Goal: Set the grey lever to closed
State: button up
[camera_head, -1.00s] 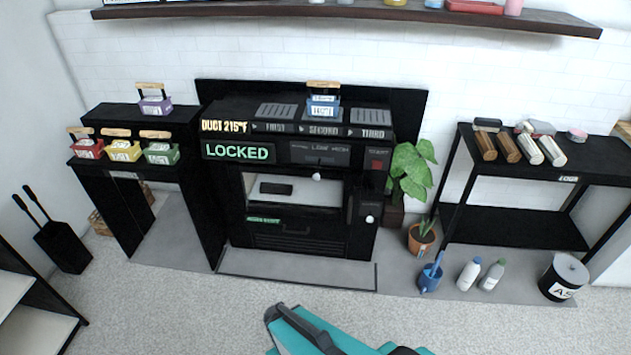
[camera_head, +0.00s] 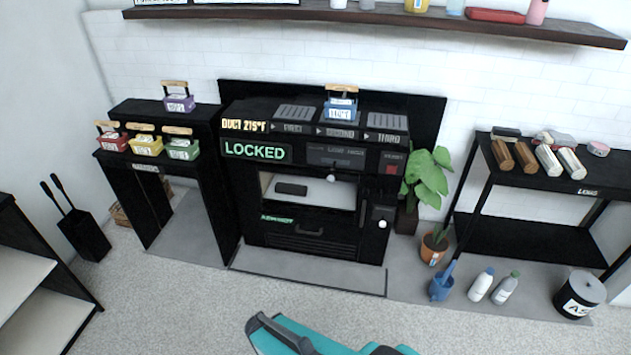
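The black stove unit (camera_head: 312,243) stands against the white brick wall, with a green "LOCKED" display (camera_head: 256,151) on its front. I cannot tell for sure which part is the grey lever. A small pale round knob (camera_head: 331,178) sits below the "LOW HIGH" panel (camera_head: 339,154). Another pale knob (camera_head: 382,224) is on the dark upright piece at the stove's right. Their settings are too small to read. My teal and dark arm shows at the bottom edge, well apart from the stove. My gripper's fingertips are not in view.
A blue box (camera_head: 341,109) sits on the stove top. A black stand with small coloured boxes (camera_head: 146,146) is at left, and a log shelf (camera_head: 530,181) at right. Open carpet (camera_head: 180,305) lies in front.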

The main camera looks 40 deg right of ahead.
aim_at(330, 179)
jog(key=u, duration=0.9)
jog(key=k, duration=1.3)
jog(key=u, duration=0.3)
jog(key=i, duration=1)
